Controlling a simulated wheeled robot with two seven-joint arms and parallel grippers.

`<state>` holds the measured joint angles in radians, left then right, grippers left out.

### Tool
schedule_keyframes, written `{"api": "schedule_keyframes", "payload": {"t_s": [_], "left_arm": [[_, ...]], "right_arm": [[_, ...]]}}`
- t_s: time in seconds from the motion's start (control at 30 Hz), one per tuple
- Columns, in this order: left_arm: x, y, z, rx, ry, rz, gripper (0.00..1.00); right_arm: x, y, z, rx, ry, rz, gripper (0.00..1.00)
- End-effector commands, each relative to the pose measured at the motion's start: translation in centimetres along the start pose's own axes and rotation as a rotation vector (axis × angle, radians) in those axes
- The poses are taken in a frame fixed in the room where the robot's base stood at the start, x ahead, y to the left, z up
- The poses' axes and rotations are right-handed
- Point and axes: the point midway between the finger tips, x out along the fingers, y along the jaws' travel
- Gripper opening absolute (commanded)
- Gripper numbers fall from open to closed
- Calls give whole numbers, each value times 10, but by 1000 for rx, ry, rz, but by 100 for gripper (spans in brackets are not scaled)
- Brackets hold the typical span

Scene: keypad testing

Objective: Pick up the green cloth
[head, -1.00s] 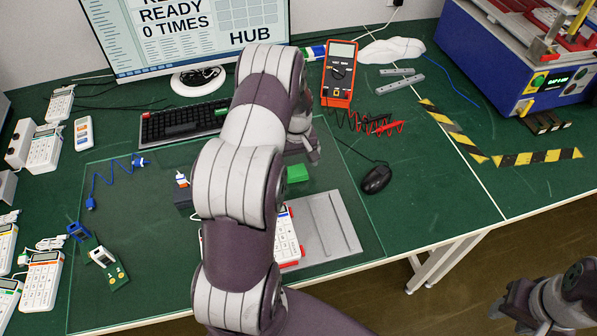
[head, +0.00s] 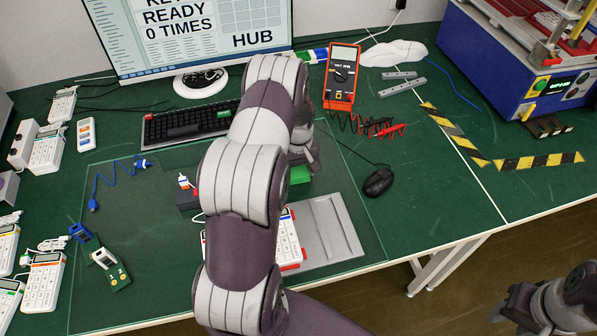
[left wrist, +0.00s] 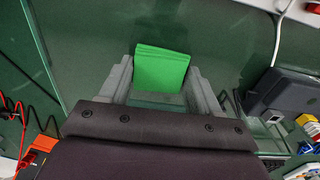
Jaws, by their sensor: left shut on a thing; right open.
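The green cloth (left wrist: 161,68) is a small folded bright green block. In the left wrist view it lies between the two grey fingers of my left gripper (left wrist: 160,84), which is shut on it. In the head view the cloth (head: 299,175) shows beside my left arm, above the glass mat; part of it is hidden by that arm. Whether it touches the mat cannot be told. My right gripper (head: 517,305) is open and empty at the lower right, over the floor, well away from the cloth.
A white keypad (head: 287,243) in a grey fixture (head: 330,228) stands just in front of the cloth. A black mouse (head: 378,182) and a red multimeter (head: 341,75) are to the right. A keyboard (head: 180,122) lies behind.

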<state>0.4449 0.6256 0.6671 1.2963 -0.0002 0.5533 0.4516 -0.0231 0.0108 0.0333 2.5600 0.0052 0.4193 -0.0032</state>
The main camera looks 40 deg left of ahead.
Motion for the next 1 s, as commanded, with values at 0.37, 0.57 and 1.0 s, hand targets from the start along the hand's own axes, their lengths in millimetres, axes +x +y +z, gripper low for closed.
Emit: {"api": "schedule_keyframes", "payload": {"t_s": [0.37, 0.57, 1.0], "left_arm": [[-56, 23, 28, 6, 4, 2, 34], [-84, 52, 66, 6, 3, 2, 34], [-105, 71, 93, 0, 0, 0, 34]], "right_arm": [[7, 0, 1, 0, 0, 0, 43], [10, 0, 1, 0, 0, 0, 43], [12, 0, 1, 0, 0, 0, 43]]}}
